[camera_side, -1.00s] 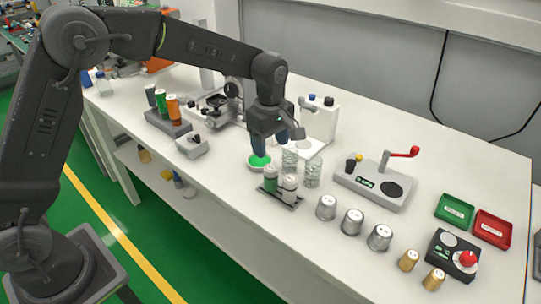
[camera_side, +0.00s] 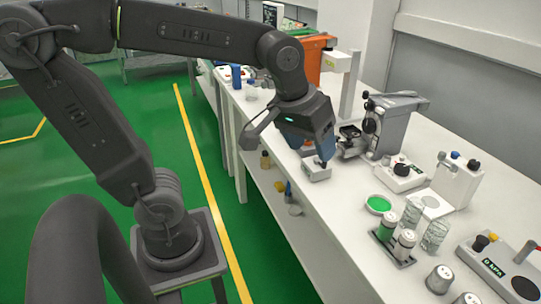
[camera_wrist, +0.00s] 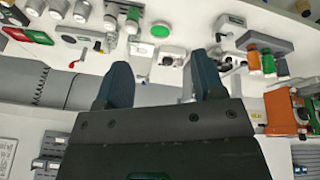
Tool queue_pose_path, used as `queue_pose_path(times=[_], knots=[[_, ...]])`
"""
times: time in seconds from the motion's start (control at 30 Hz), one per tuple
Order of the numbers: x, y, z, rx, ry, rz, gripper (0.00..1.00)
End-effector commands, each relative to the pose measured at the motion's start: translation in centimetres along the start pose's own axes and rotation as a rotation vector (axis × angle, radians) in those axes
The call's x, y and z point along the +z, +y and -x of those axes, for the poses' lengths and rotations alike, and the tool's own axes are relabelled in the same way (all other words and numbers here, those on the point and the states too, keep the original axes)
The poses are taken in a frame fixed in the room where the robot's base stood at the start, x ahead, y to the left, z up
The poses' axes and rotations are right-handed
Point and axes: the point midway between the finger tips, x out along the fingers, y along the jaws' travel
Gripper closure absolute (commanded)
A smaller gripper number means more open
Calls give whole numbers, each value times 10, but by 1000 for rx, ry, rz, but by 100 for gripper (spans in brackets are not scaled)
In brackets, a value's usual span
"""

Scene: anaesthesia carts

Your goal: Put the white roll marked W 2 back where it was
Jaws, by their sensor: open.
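A white roll (camera_side: 404,243) stands upright beside a green-banded roll (camera_side: 387,226) in a small dark rack (camera_side: 409,264); I cannot read its marking. I cannot tell which place the roll came from.
A green round dish (camera_side: 378,204) and clear glasses (camera_side: 434,236) stand near the rack. Metal cups (camera_side: 439,279) are in front. Another rack (camera_wrist: 270,42) holds orange and green rolls. Some white tabletop is bare.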

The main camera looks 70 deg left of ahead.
Motion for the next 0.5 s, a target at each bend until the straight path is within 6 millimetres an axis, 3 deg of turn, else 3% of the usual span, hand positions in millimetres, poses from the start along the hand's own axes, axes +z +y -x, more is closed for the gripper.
queue_pose_path(times=[0.03,0.2,0.5], knots=[[15,-10,6,9,33,-74,37],[50,-30,10,15,104,-284,37],[66,-39,8,11,135,-393,37]])
